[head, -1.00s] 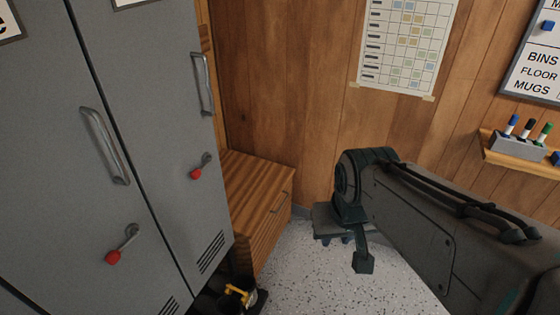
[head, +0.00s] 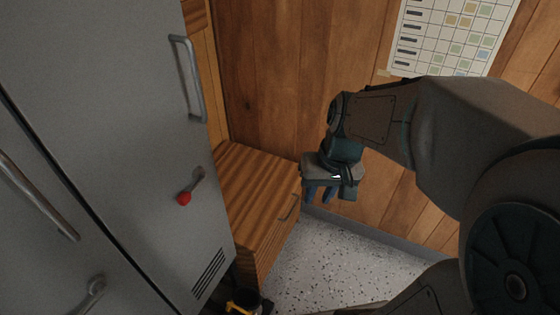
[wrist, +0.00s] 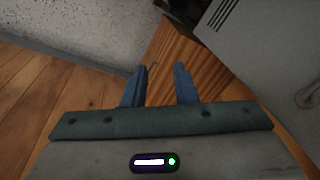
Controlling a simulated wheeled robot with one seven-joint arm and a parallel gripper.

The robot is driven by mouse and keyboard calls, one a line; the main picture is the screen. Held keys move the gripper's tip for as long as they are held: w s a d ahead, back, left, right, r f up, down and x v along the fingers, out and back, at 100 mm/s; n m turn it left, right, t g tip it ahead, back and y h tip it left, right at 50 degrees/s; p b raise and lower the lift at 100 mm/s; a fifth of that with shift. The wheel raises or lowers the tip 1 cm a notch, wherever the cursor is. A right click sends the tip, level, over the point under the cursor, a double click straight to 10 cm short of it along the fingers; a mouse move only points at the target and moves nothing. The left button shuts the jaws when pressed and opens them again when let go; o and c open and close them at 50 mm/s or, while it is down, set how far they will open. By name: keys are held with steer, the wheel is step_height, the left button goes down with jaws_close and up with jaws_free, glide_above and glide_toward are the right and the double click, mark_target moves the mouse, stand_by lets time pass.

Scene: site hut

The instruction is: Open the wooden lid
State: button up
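The wooden lid (head: 250,185) is the striped brown top of a low wooden chest in the corner, and it lies closed. A slim metal handle (head: 289,209) shows near its right edge. My gripper (head: 320,193) hangs fingers-down just to the right of the chest, apart from the handle in the head view. In the wrist view my gripper (wrist: 160,78) has its two blue fingers spread with nothing between them. Striped wood of the chest (wrist: 183,55) shows beyond the fingertips. The handle is hard to make out there.
Grey lockers (head: 130,110) stand close along the chest's left side, with a protruding handle (head: 188,80) and a red-knobbed latch (head: 185,197). A plank wall (head: 280,80) rises behind. A black and yellow object (head: 243,304) lies low by the locker. Speckled floor (head: 330,265) is clear at right.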

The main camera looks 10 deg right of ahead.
steer(key=w+f+g+y+b, duration=0.1)
steer(key=w+f+y+b, duration=0.45)
steer(key=f, duration=0.75)
steer(key=m+t+y+b, duration=0.65)
steer(key=t+b, duration=0.25)
steer(key=b, duration=0.7)
glide_toward(293, 207)
steer(key=shift+h, duration=0.4)
steer(key=b+x, duration=0.2)
steer(key=x, duration=0.8)
steer(key=shift+s+a, duration=0.15)
steer(key=shift+a, duration=0.05)
